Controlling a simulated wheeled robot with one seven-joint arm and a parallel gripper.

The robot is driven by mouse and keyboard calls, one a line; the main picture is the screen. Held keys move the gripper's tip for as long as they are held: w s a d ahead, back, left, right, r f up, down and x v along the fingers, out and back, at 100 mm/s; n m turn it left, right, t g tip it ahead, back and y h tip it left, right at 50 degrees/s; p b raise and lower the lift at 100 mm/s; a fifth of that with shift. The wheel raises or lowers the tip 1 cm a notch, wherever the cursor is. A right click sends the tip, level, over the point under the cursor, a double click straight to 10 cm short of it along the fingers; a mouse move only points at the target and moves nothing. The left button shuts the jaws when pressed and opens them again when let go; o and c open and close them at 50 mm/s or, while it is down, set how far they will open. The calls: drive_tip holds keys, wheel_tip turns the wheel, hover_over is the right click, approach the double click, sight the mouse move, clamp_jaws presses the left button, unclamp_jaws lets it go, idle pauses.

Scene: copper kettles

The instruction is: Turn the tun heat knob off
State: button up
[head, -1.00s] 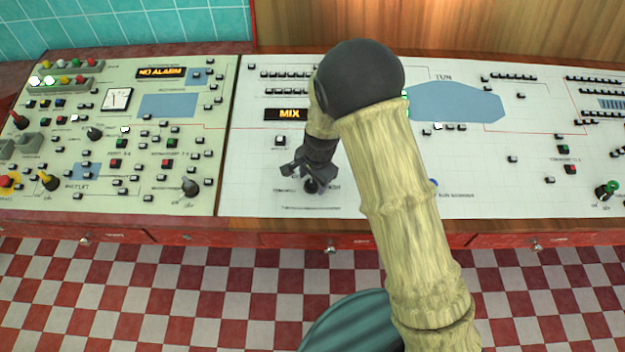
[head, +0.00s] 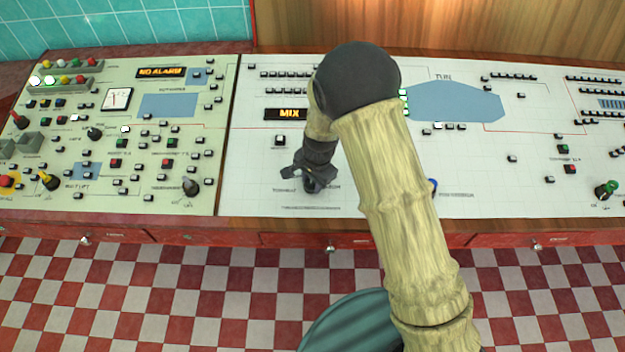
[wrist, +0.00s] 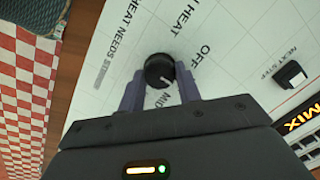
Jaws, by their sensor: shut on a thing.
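The tun heat knob (wrist: 158,68) is round and black, on the white panel between my fingertips in the wrist view. A small pale mark shows on its lower right part; I cannot tell its exact setting. The printed word OFF (wrist: 203,50) is to its upper right, and MID is just below it, partly covered by my gripper. My gripper (wrist: 160,80) is shut on the knob, one finger on each side. In the head view my gripper (head: 311,182) points down at the panel's lower left part and mostly hides the knob.
A square black button with a white cap (wrist: 289,74) stands to the right in the wrist view, near the lit MIX display (head: 289,114). A blue knob (head: 433,186) is right of my arm. The left panel (head: 120,200) holds several knobs and buttons.

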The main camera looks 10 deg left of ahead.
drive_tip(key=n, duration=0.3)
drive_tip(key=shift+a+n+h+p, duration=0.1)
drive_tip(key=shift+n+h+p, duration=0.2)
drive_tip(key=shift+n+p, duration=0.1)
drive_tip(key=n, duration=0.4)
drive_tip(key=shift+n+h, duration=0.3)
drive_tip(key=o, duration=1)
drive_tip(key=shift+c, duration=0.2)
drive_tip(key=shift+r, duration=0.1)
